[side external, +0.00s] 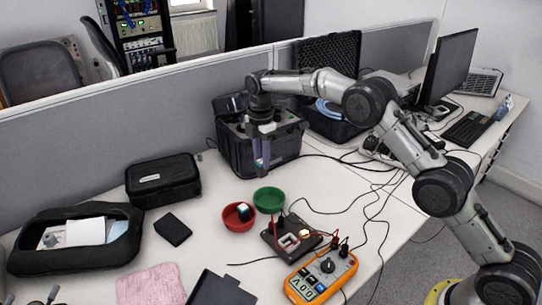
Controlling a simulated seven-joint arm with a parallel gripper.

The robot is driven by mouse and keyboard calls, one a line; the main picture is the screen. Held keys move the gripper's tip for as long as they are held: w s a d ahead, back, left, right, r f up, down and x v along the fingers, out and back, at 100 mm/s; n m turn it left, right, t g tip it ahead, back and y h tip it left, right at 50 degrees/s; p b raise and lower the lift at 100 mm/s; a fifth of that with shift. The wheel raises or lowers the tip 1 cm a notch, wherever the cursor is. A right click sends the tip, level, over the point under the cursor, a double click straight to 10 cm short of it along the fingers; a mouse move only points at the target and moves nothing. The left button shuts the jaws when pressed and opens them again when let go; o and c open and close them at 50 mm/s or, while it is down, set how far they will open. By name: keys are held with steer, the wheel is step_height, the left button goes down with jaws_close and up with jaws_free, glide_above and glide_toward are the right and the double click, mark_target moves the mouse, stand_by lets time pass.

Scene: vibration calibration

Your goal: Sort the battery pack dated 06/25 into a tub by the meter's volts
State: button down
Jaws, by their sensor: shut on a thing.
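My gripper (262,150) points down in front of the open black case, above the desk. It is shut on a slim purple thing (261,158) that may be a battery pack; no date can be read on it. A red tub (230,222) and a green tub (268,199) stand side by side below and in front of my gripper. A small dark block with a pale teal top (244,212) sits in the red tub.
A black test fixture (290,238) with wires stands between the tubs and the meter. The open black case (258,155) is behind my gripper. A closed black case (163,180), a dark block (173,230) and a pink cloth (151,285) lie left. Cables cross the desk right.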

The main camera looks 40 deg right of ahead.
steer(key=shift+w+d+f, duration=0.15)
steer(key=shift+d+f, duration=0.1)
steer(key=shift+f, duration=1.8)
steer(key=shift+w+d+f, duration=0.1)
steer(key=shift+d+f, duration=0.15)
steer(key=shift+f, duration=1.75)
steer(key=shift+w+d+f, duration=0.15)
steer(key=shift+d+f, duration=0.1)
steer(key=shift+f, duration=1.8)
steer(key=c, duration=0.5)
jaws_free()
step_height(320, 180, up, 8)
